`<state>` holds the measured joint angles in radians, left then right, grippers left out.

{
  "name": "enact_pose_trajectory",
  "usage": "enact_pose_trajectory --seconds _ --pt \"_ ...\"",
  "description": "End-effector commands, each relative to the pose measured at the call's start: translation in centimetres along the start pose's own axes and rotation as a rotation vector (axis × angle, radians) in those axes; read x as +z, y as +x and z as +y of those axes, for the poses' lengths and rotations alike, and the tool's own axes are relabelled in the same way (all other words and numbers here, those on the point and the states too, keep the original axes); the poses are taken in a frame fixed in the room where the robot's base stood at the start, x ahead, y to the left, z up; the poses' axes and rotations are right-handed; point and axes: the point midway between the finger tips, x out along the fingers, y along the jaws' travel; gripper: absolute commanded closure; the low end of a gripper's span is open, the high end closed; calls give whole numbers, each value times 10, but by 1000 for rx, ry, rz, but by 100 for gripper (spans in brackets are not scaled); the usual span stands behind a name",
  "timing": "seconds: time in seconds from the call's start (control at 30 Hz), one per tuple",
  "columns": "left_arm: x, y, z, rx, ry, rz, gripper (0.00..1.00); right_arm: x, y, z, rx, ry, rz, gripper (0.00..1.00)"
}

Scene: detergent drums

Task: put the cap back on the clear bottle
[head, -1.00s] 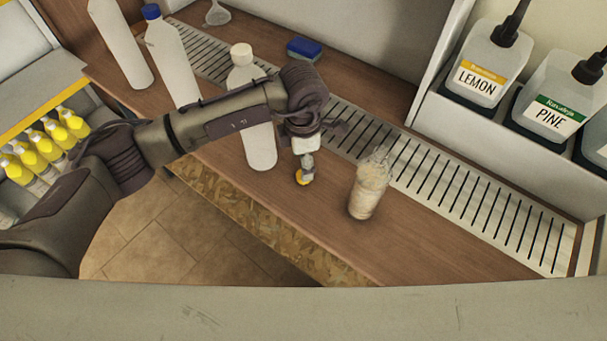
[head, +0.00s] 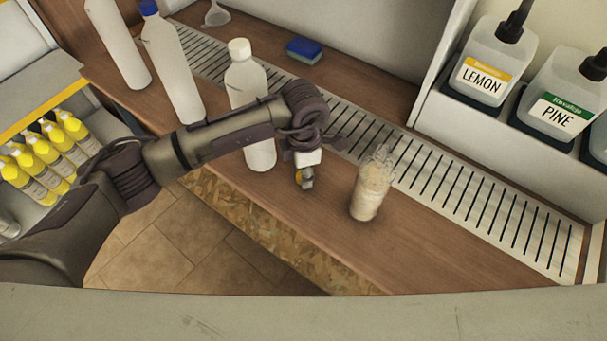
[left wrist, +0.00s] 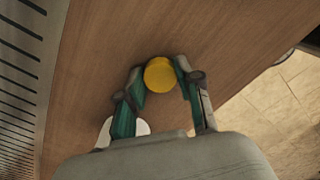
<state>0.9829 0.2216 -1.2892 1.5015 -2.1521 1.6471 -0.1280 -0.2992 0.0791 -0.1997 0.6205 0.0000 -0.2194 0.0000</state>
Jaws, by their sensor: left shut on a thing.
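The clear bottle (head: 370,190) stands upright and open-topped on the wooden counter, with a pale, foamy look. My left gripper (head: 305,182) is to its left, over the counter, apart from the bottle. It is shut on a yellow cap (head: 299,176), partly hidden by a finger in the head view. In the left wrist view the cap (left wrist: 160,75) sits between the two fingertips (left wrist: 162,84) above bare wood. The clear bottle is not clearly visible in that view. My right gripper is not in view.
A white-capped bottle (head: 262,155) stands behind my left arm. A blue-capped bottle (head: 172,70) and another white bottle (head: 117,45) stand further left. A slotted drain strip (head: 480,205) runs along the back. A blue sponge (head: 304,50) lies near the wall.

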Motion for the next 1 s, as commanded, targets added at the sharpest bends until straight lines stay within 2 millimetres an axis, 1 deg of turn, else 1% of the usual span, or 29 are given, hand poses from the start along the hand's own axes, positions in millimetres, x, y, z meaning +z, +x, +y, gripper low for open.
enact_pose_trajectory --seconds 0.2,0.3,0.37,0.6,0.7,0.83,1.0 --pt "0 0 0 0 0 0 75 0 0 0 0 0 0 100" --pt "0 -5 0 1 0 0 75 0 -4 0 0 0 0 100" --pt "0 -13 0 2 0 -1 75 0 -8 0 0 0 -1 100" --pt "0 -63 1 3 1 -1 75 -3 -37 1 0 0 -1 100" --pt "0 -80 0 2 0 0 75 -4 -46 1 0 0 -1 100" --pt "0 -95 0 1 1 0 75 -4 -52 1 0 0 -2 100" --pt "0 -101 0 0 1 0 75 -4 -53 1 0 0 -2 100"
